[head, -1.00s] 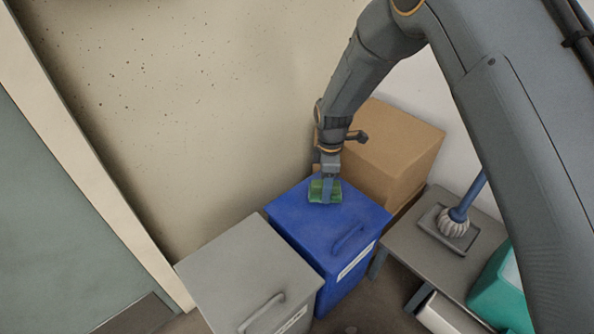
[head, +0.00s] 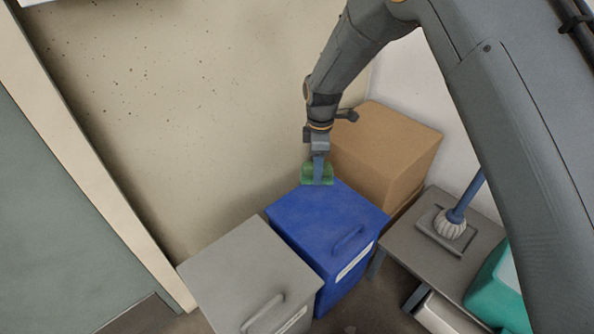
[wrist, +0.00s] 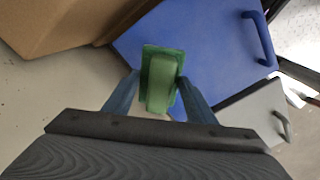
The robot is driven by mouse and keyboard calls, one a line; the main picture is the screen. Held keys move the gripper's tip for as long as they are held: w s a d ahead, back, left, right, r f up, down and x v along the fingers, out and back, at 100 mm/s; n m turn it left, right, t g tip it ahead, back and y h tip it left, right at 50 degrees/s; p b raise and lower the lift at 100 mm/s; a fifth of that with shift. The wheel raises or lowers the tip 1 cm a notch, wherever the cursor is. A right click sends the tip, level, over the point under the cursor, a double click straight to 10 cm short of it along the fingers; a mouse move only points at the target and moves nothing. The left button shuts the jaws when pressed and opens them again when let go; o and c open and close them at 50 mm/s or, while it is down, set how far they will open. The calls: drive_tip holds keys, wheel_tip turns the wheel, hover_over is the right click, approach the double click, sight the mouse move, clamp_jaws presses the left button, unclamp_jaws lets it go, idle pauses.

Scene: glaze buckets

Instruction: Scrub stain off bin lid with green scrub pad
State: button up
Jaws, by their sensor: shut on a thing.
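The green scrub pad (head: 308,176) is between the fingers of my gripper (head: 319,168), which is shut on it. In the wrist view the pad (wrist: 160,82) has a lighter green raised middle and a darker flat edge, with a blue finger on each side. The blue bin lid (head: 320,222) lies below and in front of the pad. The pad appears at the lid's back edge and looks raised from it. The lid also fills the upper middle of the wrist view (wrist: 215,45). I cannot make out a stain on the visible lid.
A grey lidded bin (head: 245,270) stands left of the blue one. A brown box (head: 385,150) stands behind and right. A low grey table (head: 400,245) at right holds a blue-handled brush (head: 450,225) on a tray. A teal container (head: 498,285) is at lower right. A speckled wall is behind.

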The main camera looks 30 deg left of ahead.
drive_tip(key=shift+r+p, duration=0.5)
drive_tip(key=shift+r, duration=0.65)
